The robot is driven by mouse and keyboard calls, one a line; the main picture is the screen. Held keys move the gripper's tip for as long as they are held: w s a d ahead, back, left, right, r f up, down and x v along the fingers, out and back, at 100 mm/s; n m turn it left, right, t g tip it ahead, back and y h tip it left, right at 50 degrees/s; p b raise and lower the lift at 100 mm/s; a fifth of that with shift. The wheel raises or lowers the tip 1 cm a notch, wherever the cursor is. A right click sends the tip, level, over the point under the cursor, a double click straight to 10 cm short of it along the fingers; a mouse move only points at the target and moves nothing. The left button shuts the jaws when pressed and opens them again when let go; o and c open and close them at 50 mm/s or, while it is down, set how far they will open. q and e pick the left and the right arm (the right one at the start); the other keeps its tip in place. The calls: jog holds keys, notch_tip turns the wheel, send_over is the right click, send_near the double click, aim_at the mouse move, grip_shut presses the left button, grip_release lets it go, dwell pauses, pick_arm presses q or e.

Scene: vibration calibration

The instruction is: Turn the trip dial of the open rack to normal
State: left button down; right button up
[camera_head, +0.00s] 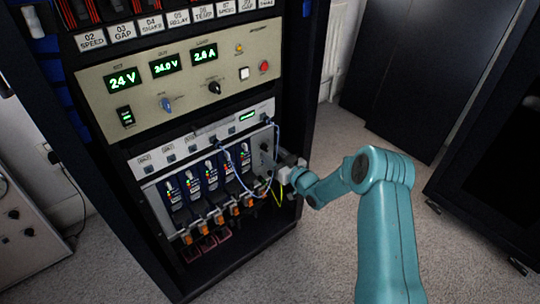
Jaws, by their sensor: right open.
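The open rack (300,60) stands in the middle, holding stacked panels. A small dark dial (265,147) sits at the right end of the lower module row; its marking is too small to read. My right gripper (279,165) is at the rack's lower right edge, beside this dial; its fingers are small and partly hidden. It appears to hold nothing. A beige power panel (185,75) above carries a blue knob (166,104), a black knob (213,87) and green displays reading 24 V, 24.0 V and 2.8 A. My left gripper is out of view.
Blue and yellow cables loop in front of the modules near my right gripper. Several blue modules (211,175) with orange latches fill the lower row. A grey box (20,225) stands at left, dark cabinets (430,70) at right. Carpet (300,260) is clear in front.

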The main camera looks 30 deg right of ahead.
jog(key=shift+w, duration=1)
jog(key=shift+a, duration=0.1)
grip_shut()
pick_arm(q)
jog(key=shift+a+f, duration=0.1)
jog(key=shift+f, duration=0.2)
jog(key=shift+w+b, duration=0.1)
jog(key=shift+b, duration=0.2)
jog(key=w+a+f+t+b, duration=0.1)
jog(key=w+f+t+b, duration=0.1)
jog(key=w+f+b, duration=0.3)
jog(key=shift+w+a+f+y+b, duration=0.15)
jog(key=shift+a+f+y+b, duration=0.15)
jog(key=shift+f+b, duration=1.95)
pick_arm(e)
jog(key=shift+n, duration=5.6)
